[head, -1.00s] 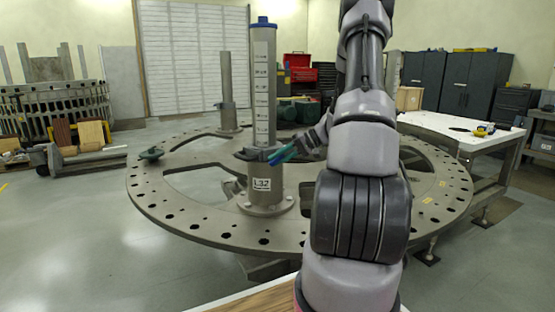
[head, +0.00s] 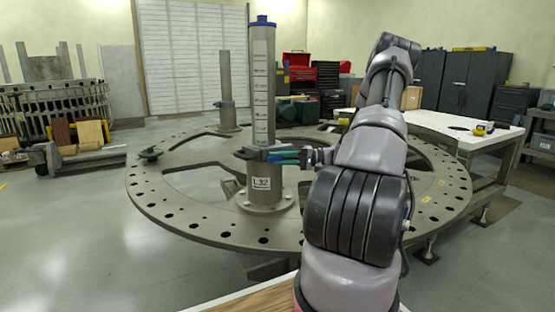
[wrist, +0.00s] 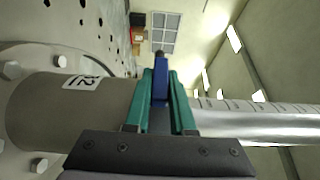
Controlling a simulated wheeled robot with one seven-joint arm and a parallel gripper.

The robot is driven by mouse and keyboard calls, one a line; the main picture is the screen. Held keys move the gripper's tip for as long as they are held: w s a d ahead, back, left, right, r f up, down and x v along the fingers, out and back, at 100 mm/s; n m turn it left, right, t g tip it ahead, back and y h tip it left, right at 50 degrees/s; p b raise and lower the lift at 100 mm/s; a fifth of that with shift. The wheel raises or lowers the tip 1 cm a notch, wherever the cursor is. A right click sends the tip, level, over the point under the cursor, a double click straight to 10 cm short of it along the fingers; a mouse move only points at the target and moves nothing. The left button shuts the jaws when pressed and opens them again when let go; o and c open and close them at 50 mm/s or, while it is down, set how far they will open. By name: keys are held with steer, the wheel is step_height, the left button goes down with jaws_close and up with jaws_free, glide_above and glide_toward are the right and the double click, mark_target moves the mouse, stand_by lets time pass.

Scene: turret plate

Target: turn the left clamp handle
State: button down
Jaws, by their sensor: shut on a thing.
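A grey upright post (head: 262,100) with a blue cap and scale marks stands on the round plate. A dark clamp collar (head: 246,153) wraps around it above a label. The clamp's blue handle (head: 284,154) sticks out to the right of the post. My gripper (head: 287,157), with green fingers, reaches in from the right, level with the collar. In the wrist view the blue handle (wrist: 160,85) sits between the two green fingers of my gripper (wrist: 160,95), which are shut on it. The post crosses behind them; the collar is mostly hidden there.
The round plate (head: 215,232) has many holes and large cut-outs. A second, thinner post (head: 226,90) with a clamp stands behind on the left. A green item (head: 151,154) sits on the plate's left rim. A white table (head: 450,132) stands at the right.

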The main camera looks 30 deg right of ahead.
stand_by(0.4)
steer(key=c, duration=0.8)
jaws_free()
steer(key=shift+o, duration=0.2)
steer(key=v, duration=1)
steer(key=shift+d, duration=0.35)
steer(key=shift+s, duration=0.15)
steer(key=shift+a, duration=0.1)
